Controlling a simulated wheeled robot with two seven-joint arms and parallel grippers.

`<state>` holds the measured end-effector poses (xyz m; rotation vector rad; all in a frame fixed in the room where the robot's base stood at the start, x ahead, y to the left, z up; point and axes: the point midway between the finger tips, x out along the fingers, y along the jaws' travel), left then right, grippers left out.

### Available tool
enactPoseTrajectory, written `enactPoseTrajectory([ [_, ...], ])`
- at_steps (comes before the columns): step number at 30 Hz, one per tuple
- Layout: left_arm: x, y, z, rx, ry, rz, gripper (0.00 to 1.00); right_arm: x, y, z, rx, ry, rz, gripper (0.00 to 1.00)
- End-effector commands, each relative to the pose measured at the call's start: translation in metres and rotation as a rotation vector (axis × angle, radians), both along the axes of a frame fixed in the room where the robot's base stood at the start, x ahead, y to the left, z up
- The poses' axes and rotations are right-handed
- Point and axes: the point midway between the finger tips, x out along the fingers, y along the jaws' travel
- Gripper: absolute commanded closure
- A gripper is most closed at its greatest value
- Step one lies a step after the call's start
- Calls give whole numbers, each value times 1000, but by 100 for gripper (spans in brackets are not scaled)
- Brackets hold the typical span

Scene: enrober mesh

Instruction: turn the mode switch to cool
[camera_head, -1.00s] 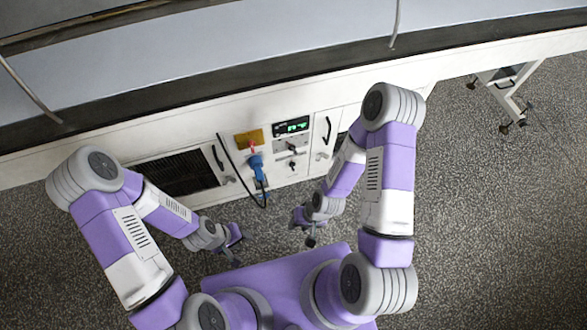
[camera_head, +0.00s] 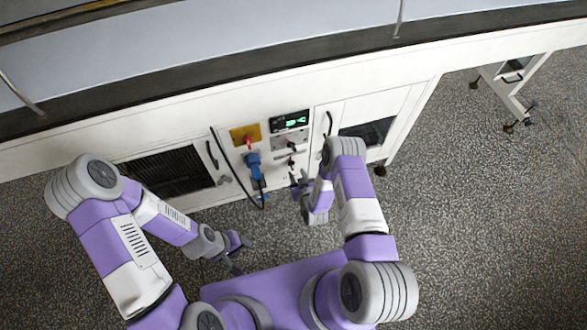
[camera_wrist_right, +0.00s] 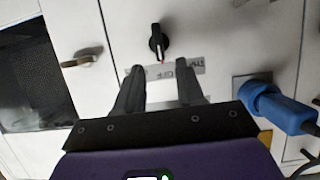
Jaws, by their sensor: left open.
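A black rotary knob (camera_wrist_right: 158,42) with a pale pointer line and a red mark sits on the white panel in the right wrist view, beside a label strip (camera_wrist_right: 182,70) that appears upside down. In the head view a small dark knob (camera_head: 291,162) is on the panel below another switch (camera_head: 291,143). I cannot tell for certain which is the mode switch. My right gripper (camera_wrist_right: 160,88) has its fingers apart and empty, short of the knob; it also shows in the head view (camera_head: 297,182). My left gripper (camera_head: 238,252) is open, low over the floor, away from the panel.
A blue plug (camera_head: 253,163) with a black cable hangs left of the knobs and shows close to my right gripper in the wrist view (camera_wrist_right: 270,100). A lit display (camera_head: 289,121) and yellow plate (camera_head: 245,134) are above. Door handles (camera_head: 212,155) stick out.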

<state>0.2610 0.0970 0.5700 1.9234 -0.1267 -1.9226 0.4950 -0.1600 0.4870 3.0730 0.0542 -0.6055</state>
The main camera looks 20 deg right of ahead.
Motion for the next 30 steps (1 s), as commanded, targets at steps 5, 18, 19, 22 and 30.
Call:
enactPoseTrajectory([
  [5,0,0,-16,0,0,0,57,28,0,-14,0,-3,-2,62],
  [18,0,0,-25,0,0,0,57,55,2,-23,2,2,-1,62],
  [19,0,0,-25,0,0,0,57,55,2,-22,2,3,-1,62],
  [22,0,0,-25,0,0,0,57,55,2,-22,2,3,-1,63],
  [30,0,0,-25,0,0,0,57,55,2,-23,2,3,-2,99],
])
